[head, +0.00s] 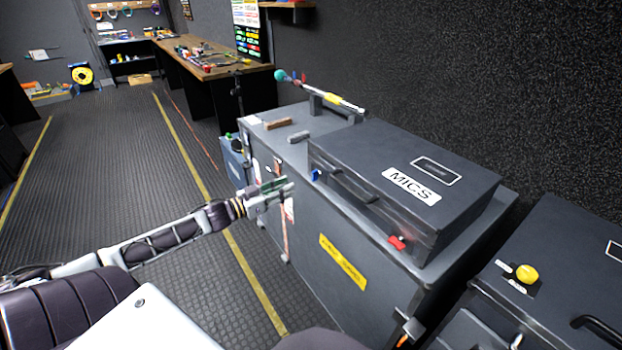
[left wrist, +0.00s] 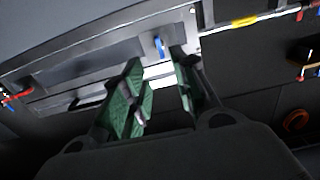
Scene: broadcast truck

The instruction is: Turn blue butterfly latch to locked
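The blue butterfly latch (head: 315,174) is on the front face of the grey MICS case (head: 440,170), near its far left corner. It is small, and I cannot tell its turn angle. In the left wrist view the blue latch (left wrist: 159,46) shows just beyond the gap between my fingertips. My left gripper (head: 288,185) is a little left of the latch, apart from it. Its green-padded fingers (left wrist: 157,58) are open with nothing between them. A red butterfly latch (head: 397,242) is at the case's near end; it also shows in the left wrist view (left wrist: 17,97). My right gripper is out of view.
The case stands on a grey cabinet (head: 300,245) with a yellow label. A brown block (head: 278,124), a grey handle-like piece (head: 299,137) and a rod with a teal ball (head: 281,76) lie beyond the case. A yellow button (head: 527,273) is at right. The floor at left is clear.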

